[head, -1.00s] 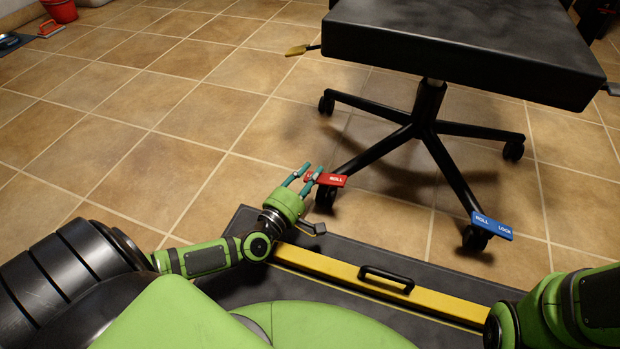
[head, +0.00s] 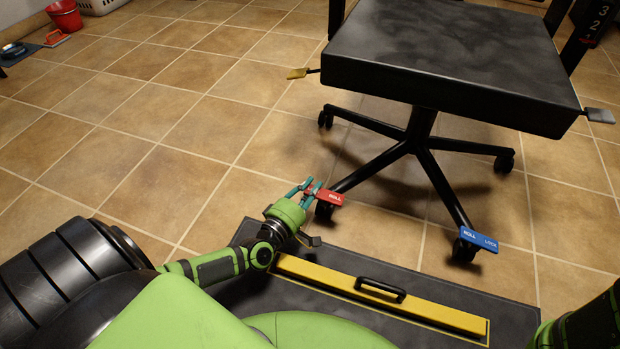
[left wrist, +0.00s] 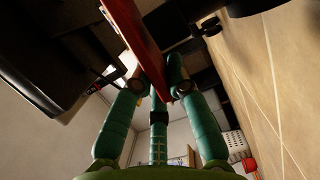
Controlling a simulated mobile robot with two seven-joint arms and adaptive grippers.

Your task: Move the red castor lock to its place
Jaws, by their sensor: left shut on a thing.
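The red castor lock (head: 322,196) is a flat lever marked ROLL, on the near left castor of the black chair (head: 425,140). My left gripper (head: 308,187), with teal fingers, is shut on the lever's left end. In the left wrist view, the fingertips (left wrist: 155,82) press against the red lever (left wrist: 136,30). Part of the lever's left end is hidden by the fingers. My right gripper is out of view; only part of my right arm shows at the bottom right.
A blue lever (head: 480,240) marked ROLL and LOCK is on the near right castor. A yellow bar (head: 385,297) with a black handle lies on a dark mat in front of the chair. A yellow paddle (head: 298,73) and grey paddle (head: 600,115) stick out from the seat.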

